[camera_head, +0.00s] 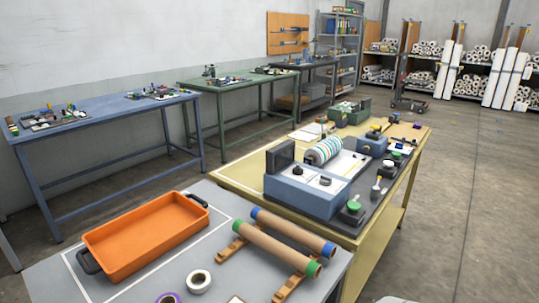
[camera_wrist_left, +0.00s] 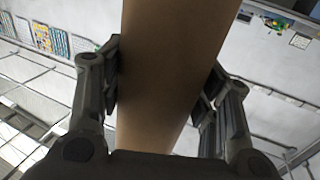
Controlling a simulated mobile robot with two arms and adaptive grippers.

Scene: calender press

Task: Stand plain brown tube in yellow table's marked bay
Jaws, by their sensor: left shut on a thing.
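A plain brown tube (camera_wrist_left: 180,50) fills the middle of the left wrist view, running from the top edge down between the fingers. My left gripper (camera_wrist_left: 162,87) is shut on it, with one finger pad on each side. The tube's ends are out of view. Neither gripper nor the held tube shows in the head view. The yellow table (camera_head: 384,243) stands at the centre right in the head view. A pale line (camera_head: 238,190) runs along its near left part; I cannot make out a whole marked bay.
A blue press with a striped roller (camera_head: 324,149) takes up much of the yellow table. The grey table (camera_head: 230,285) in front holds an orange tray (camera_head: 140,244), tape rolls and two brown tubes with coloured ends (camera_head: 275,244) on wooden supports. Open floor (camera_head: 470,190) lies right.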

